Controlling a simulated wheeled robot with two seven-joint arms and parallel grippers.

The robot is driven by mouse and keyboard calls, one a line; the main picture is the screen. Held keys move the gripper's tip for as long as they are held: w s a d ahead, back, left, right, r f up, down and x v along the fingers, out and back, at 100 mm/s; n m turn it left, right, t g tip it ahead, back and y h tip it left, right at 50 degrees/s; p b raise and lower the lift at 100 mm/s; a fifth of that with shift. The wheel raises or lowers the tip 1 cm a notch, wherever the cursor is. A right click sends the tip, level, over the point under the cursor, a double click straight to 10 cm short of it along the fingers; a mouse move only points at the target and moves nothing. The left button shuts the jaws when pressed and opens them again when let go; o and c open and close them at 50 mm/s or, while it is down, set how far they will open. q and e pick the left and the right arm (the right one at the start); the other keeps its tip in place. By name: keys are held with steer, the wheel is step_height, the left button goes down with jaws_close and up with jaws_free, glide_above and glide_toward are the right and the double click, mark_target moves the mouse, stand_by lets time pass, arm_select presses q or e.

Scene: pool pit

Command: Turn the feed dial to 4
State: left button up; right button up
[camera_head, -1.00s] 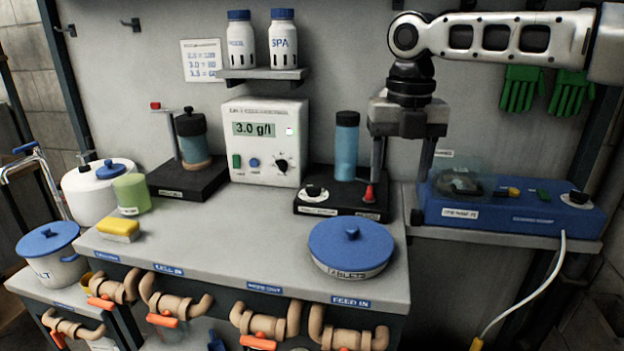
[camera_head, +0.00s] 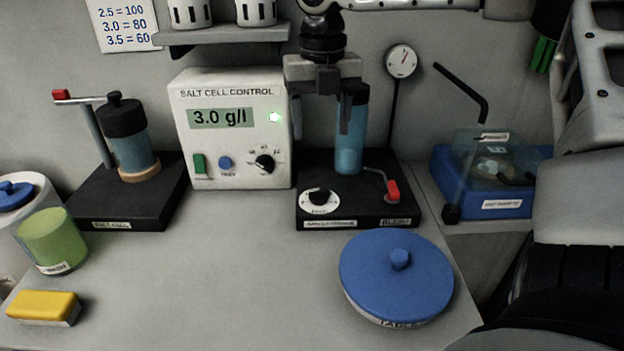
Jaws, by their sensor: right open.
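A white dial with a black knob (camera_head: 319,201) sits on the front left of a black base (camera_head: 345,215) that carries a blue cylinder (camera_head: 349,150) with a dark cap. The label below this dial is too small to read. Another black knob (camera_head: 264,163) is on the white salt cell control box (camera_head: 235,130), which reads 3.0 g/l. My right gripper (camera_head: 320,122) is open and empty, fingers pointing down, above and behind the dial in the picture. Its right finger overlaps the blue cylinder; whether they touch I cannot tell. My left gripper is out of view.
A red-tipped lever (camera_head: 392,190) stands on the same base, right of the cylinder. A blue-lidded tub (camera_head: 397,275) is in front. The salt cell stand (camera_head: 130,195) is left, and a blue unit (camera_head: 480,185) with a clear cover is right. The middle counter is bare.

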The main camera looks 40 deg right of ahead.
mark_target(320, 192)
step_height(320, 192, down, 13)
steer(key=shift+f, duration=0.2)
steer(key=c, duration=1)
